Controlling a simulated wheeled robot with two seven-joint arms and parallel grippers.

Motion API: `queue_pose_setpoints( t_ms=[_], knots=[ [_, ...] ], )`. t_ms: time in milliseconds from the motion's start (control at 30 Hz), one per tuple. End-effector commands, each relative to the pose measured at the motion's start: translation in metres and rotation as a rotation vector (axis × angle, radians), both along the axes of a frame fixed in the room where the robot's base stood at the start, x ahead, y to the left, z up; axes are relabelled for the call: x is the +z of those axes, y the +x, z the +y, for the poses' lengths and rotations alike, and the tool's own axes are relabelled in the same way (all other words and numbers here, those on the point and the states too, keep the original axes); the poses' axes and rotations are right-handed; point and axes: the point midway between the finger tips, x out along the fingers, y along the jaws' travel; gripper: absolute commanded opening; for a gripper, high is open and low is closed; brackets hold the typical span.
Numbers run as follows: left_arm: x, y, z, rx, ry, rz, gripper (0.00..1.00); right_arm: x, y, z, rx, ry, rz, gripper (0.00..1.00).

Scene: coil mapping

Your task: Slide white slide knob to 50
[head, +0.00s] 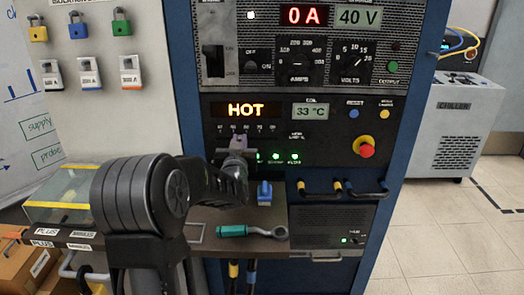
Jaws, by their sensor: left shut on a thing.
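The numbers are too small to read surely, so I cannot tell the knob's exact setting. My right gripper is not in view.
A red emergency button (366,150) sits right on the panel. Green lamps (277,157) glow beside my gripper.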

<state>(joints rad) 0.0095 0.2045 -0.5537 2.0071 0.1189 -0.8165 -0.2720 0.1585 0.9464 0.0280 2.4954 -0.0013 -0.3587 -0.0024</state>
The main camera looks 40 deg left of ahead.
Motion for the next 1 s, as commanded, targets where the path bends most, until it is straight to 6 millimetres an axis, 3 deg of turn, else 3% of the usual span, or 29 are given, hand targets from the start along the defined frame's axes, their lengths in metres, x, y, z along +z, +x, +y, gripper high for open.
queue_pose_setpoints(
  t_ms=[33, 100, 433, 467, 700, 1000],
  knots=[
    [-0.0044, -0.0068, 0.009, 0.004, 0.001, -0.003, 0.0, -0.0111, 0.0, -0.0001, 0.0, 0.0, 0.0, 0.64],
    [-0.0023, -0.012, 0.0153, 0.003, 0.002, -0.002, 0.0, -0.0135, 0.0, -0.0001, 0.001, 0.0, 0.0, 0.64],
    [-0.0001, -0.0136, 0.0171, 0.0, 0.0, 0.003, 0.0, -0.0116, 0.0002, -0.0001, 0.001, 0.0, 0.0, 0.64],
    [-0.0001, -0.0136, 0.0171, 0.0, 0.0, 0.003, 0.17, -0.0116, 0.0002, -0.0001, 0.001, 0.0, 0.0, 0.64],
    [0.0, -0.0133, 0.0169, 0.0, 0.001, 0.002, 0.36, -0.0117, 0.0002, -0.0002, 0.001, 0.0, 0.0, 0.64],
    [0.0003, -0.0146, 0.016, 0.0, 0.001, 0.001, 0.36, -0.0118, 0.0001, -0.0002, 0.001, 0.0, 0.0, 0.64]
  ],
)
